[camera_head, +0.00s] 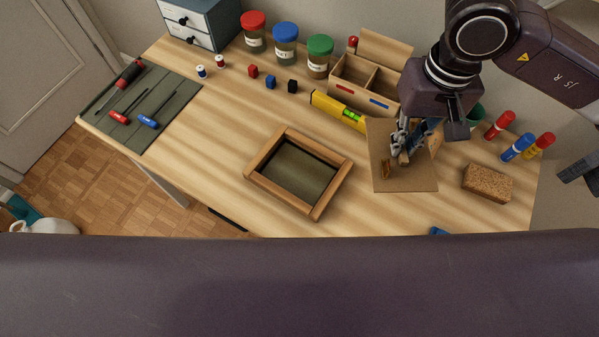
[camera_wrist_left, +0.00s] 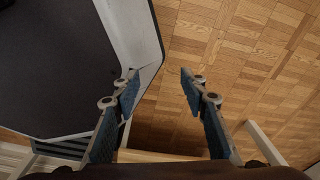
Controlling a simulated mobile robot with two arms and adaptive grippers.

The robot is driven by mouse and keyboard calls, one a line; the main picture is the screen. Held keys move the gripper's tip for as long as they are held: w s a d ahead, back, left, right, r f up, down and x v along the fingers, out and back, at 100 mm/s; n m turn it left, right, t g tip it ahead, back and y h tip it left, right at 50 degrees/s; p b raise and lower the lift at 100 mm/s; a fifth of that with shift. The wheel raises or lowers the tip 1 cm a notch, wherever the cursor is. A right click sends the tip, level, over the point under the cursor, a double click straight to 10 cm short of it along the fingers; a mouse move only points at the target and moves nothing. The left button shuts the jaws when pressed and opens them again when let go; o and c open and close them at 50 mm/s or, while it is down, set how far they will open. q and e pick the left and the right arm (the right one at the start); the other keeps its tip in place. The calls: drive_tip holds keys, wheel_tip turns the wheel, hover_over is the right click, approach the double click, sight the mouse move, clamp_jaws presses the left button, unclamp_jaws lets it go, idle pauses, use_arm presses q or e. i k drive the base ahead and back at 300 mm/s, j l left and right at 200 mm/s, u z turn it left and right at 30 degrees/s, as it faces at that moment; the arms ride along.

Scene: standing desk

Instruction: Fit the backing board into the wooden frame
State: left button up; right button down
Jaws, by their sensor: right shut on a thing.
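The wooden frame (camera_head: 268,192) lies flat on the desk near its front edge, left of the board, with a dark greenish area inside it. The brown backing board (camera_head: 405,182) is to the right of the frame, with small wooden pieces on its upper face. My right gripper (camera_head: 403,157) comes down from above and is shut on the board at a small wooden piece near its middle. The fingers hide part of that grip, and I cannot tell whether the board touches the desk. My left gripper (camera_wrist_left: 159,77) is open and empty above the parquet floor.
A yellow level (camera_head: 338,110) lies behind the frame and board. A wooden organizer (camera_head: 366,83) stands behind it. A cork block (camera_head: 487,183) and several markers (camera_head: 517,148) are at right. A tool mat (camera_head: 155,108) lies left. The desk between mat and frame is clear.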

sight(298, 172)
drive_tip(key=j+z, duration=0.2)
drive_tip(key=z, duration=0.9)
drive_tip(key=j+z, duration=0.3)
drive_tip(key=k+j+z, duration=0.1)
drive_tip(key=j+z, duration=0.2)
drive_tip(key=k+j+z, duration=0.15)
drive_tip(key=j+z, duration=0.2)
drive_tip(key=k+j, duration=0.1)
drive_tip(key=j, duration=0.2)
drive_tip(key=k+j, duration=0.15)
drive_tip(key=j, duration=0.2)
drive_tip(key=k+j, duration=0.1)
drive_tip(key=j, duration=0.2)
drive_tip(key=z, duration=0.05)
